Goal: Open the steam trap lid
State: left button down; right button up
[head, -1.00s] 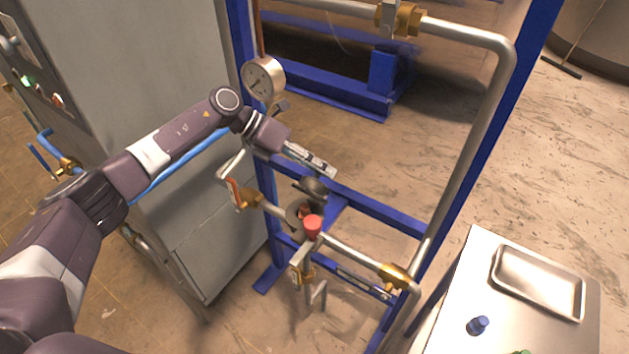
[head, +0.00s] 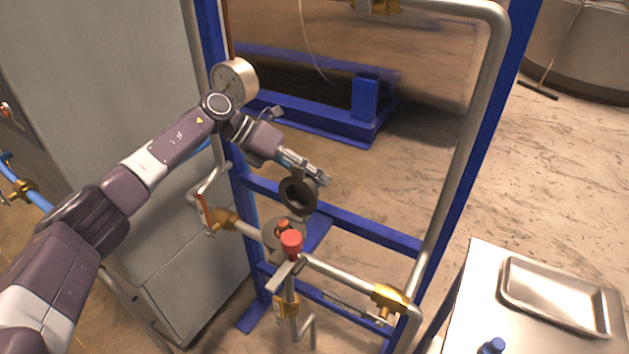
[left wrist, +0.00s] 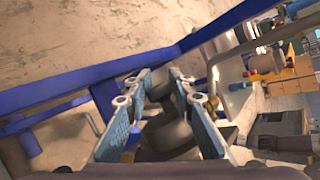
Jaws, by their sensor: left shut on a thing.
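The steam trap lid (head: 298,196) is a dark round cap in the head view, tilted with its hollow underside facing me. It stands up above and behind the steam trap body (head: 270,236), whose round grey top shows uncovered. I cannot tell whether a hinge joins them. My left gripper (head: 318,178) comes from the left and is shut on the lid from behind. In the left wrist view the dark lid (left wrist: 168,135) shows between the two blue-padded fingers. My right gripper is in neither view.
A red knob (head: 291,241) stands just in front of the trap on the pipe (head: 340,277). A blue frame (head: 375,231) surrounds the pipework, with a pressure gauge (head: 234,82) at upper left. A table with a metal tray (head: 555,294) and a blue-capped item (head: 493,346) is at right.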

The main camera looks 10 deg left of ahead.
pick_arm(q)
jog(key=shift+w+a+f, duration=0.1)
jog(key=shift+a+f, duration=0.1)
jog(key=shift+f, duration=0.65)
jog(key=c, duration=2)
grip_release()
jog(key=o, duration=0.3)
jog(key=shift+w+a+f, duration=0.1)
jog(key=shift+w+f, duration=0.05)
jog(key=shift+f, duration=0.05)
jog(key=shift+s+r, duration=0.15)
jog(key=shift+s, duration=0.05)
jog(key=shift+r, duration=0.1)
